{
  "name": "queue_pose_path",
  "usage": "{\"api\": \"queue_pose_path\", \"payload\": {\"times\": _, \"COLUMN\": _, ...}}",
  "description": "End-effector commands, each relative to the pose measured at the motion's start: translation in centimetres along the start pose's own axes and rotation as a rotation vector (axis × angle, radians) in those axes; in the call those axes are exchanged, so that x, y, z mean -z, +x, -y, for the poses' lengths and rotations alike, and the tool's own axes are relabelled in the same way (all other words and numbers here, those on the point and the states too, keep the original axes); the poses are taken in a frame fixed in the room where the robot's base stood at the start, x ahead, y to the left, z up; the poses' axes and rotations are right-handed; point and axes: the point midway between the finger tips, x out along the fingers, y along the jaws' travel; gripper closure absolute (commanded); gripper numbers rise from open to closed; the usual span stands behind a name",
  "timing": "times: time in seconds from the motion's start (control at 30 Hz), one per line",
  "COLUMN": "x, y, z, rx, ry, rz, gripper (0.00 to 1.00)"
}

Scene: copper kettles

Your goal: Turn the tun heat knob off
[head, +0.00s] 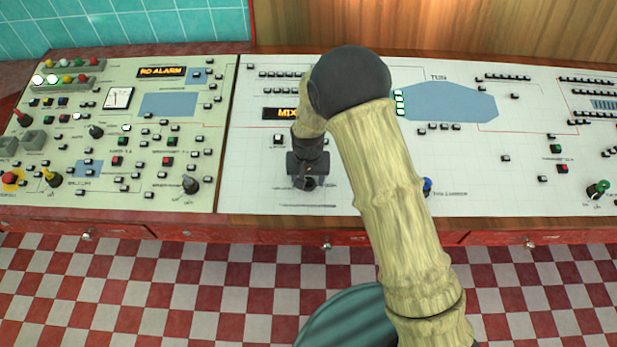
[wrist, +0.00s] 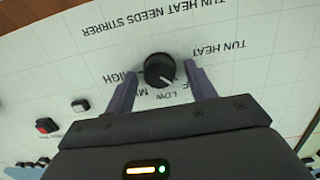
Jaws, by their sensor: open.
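The tun heat knob (wrist: 160,70) is a round black knob on the white panel, with upside-down TUN HEAT lettering beside it in the wrist view. Its white mark points to the lower right, near the LOW label and a partly covered label beside it. My gripper (wrist: 163,80) is open, with one finger on each side of the knob. Small gaps appear between the fingers and the knob; contact is not clear. In the head view my gripper (head: 308,170) is low over the panel and hides the knob.
A red button (wrist: 47,125) and a white button (wrist: 80,105) lie left of the knob. In the head view, a blue knob (head: 427,187) is partly behind my arm. A green knob (head: 600,187) is far right. A grey-green panel (head: 110,150) adjoins on the left.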

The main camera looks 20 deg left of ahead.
Motion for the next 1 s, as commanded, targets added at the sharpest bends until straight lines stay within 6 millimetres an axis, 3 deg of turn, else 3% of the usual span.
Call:
{"api": "queue_pose_path", "payload": {"times": 0.17, "x": 0.0, "y": -0.5, "z": 0.0, "rx": 0.001, "ry": 0.001, "rz": -0.002, "gripper": 0.45}}
{"api": "queue_pose_path", "payload": {"times": 0.37, "x": 0.1, "y": -3.0, "z": 0.0, "rx": 0.001, "ry": 0.001, "rz": -0.003, "gripper": 0.45}}
{"api": "queue_pose_path", "payload": {"times": 1.0, "x": 0.1, "y": -15.5, "z": 0.0, "rx": 0.002, "ry": 0.0, "rz": -0.004, "gripper": 0.45}}
